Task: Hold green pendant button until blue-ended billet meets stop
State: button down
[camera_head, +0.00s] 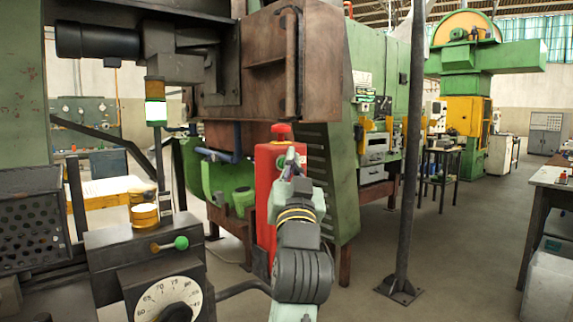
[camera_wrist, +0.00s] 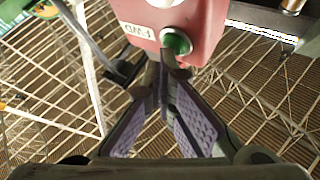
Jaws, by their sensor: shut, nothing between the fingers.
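In the wrist view the pendant (camera_wrist: 190,15) carries a label reading FWD and a round green button (camera_wrist: 176,41) in a pale ring. My gripper (camera_wrist: 168,68) is shut and empty. Its fingertips are at the lower edge of the green button; I cannot tell whether they press it. I cannot make out the blue-ended billet or the stop in either view.
A dark post (camera_head: 407,150) stands right of my arm. A control box with a numbered dial (camera_head: 168,300) and a green-knobbed lever (camera_head: 181,243) is at lower left, below a signal lamp (camera_head: 156,105). A workbench (camera_head: 550,177) is at far right. Open floor lies between.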

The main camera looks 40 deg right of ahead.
jog(key=shift+s, duration=0.1)
jog(key=shift+s+d, duration=0.1)
jog(key=shift+s, duration=0.7)
jog(key=shift+s, duration=0.1)
jog(key=s, duration=0.4)
jog(key=shift+s+d, duration=0.2)
jog(key=shift+s, duration=0.2)
